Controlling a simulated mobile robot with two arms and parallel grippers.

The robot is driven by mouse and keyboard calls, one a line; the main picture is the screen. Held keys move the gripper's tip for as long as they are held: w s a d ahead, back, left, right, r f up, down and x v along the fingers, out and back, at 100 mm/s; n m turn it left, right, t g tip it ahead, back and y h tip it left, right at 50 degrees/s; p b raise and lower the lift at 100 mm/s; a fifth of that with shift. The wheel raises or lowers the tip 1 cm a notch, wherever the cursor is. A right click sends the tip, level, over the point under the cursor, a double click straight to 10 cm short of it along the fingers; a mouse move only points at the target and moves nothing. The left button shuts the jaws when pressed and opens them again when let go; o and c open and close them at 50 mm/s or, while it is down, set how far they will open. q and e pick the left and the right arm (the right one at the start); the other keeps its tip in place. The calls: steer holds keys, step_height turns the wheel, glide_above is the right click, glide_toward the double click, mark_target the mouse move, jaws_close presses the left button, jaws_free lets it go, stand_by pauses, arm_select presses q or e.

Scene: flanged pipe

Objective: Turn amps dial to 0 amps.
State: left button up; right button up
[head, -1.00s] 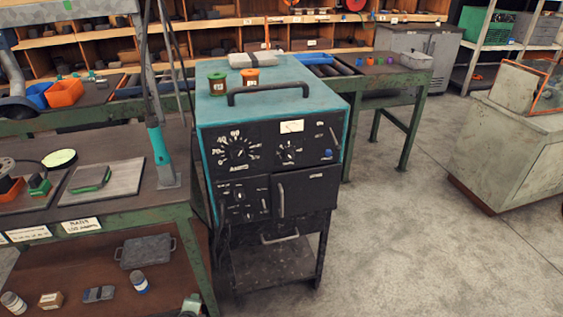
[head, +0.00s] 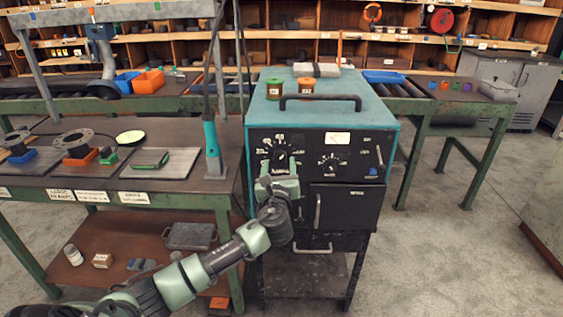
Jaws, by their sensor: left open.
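The amps dial (head: 279,153) is a black knob with white scale marks, at the upper left of the front panel of the teal and black welding machine (head: 377,146). My left gripper (head: 279,166) is right in front of the dial and covers its lower part. The gripper is open. I cannot tell whether its fingers touch the knob or sit around it. The dial's exact pointer setting is too small to read. My right gripper is not in view.
A second dial (head: 330,162) and a small lever sit to the right on the panel. A black handle (head: 320,99) and two spools stand on top of the machine. A workbench (head: 180,198) with flanged parts is close on the left. Open floor lies to the right.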

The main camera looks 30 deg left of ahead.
mark_target(280, 157)
arm_select(q)
steer(key=shift+x, duration=0.95)
steer(key=shift+w, duration=0.25)
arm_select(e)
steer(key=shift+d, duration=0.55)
arm_select(q)
jaws_close()
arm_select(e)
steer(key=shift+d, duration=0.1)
